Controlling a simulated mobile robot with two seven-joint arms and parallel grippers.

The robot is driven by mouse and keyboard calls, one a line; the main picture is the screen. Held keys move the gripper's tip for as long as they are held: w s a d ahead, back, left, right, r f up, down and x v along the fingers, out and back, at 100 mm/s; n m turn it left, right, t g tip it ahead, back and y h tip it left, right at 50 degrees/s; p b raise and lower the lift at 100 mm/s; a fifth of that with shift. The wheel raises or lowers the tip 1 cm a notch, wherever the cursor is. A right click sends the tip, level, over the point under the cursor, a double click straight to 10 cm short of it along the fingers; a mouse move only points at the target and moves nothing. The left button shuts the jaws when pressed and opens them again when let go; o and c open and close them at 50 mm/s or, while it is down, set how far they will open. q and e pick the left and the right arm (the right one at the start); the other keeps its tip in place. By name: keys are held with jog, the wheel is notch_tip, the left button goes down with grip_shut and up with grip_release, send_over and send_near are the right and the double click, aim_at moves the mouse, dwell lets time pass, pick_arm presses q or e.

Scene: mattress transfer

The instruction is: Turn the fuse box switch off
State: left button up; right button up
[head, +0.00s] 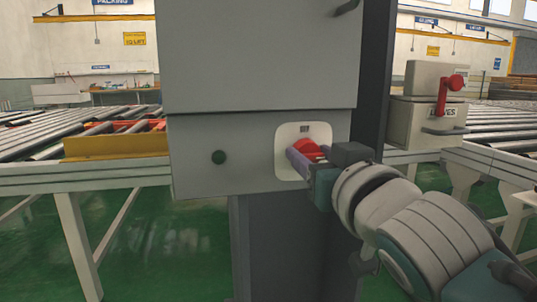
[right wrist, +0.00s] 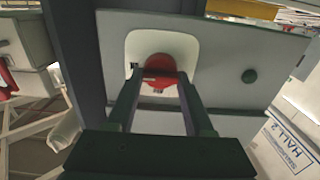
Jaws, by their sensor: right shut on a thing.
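The grey fuse box (head: 262,60) stands upright in the middle of the head view. Its lower panel (head: 245,135) carries a white plate (head: 284,136) with a red rotary switch (head: 312,151). In the right wrist view the switch (right wrist: 160,65) sits on the same plate (right wrist: 190,45), its red handle between my fingertips. My right gripper (head: 305,158) reaches in from the right and is shut on the handle. The fingers (right wrist: 161,78) hide part of it. The handle's exact angle is hard to tell. My left gripper is not in view.
A green button (head: 218,157) is left of the plate. A second grey box (head: 412,123) with a red lever (head: 445,93) stands at the right, behind a dark post (head: 374,80). Roller conveyors (head: 70,130) flank the fuse box.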

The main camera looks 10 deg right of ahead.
grip_shut()
jog(key=shift+n, duration=0.3)
jog(key=n+p, duration=0.1)
jog(key=n, duration=0.1)
jog(key=shift+a+r+n, duration=0.1)
jog(key=shift+n, duration=0.2)
jog(key=n+p, duration=0.1)
jog(key=n, duration=0.3)
jog(key=shift+a+n, duration=0.1)
jog(key=shift+n, duration=0.2)
jog(key=n, duration=0.5)
jog(key=shift+f, duration=0.2)
jog(key=n, duration=0.5)
jog(key=shift+f+p, duration=0.1)
jog(key=shift+p, duration=0.3)
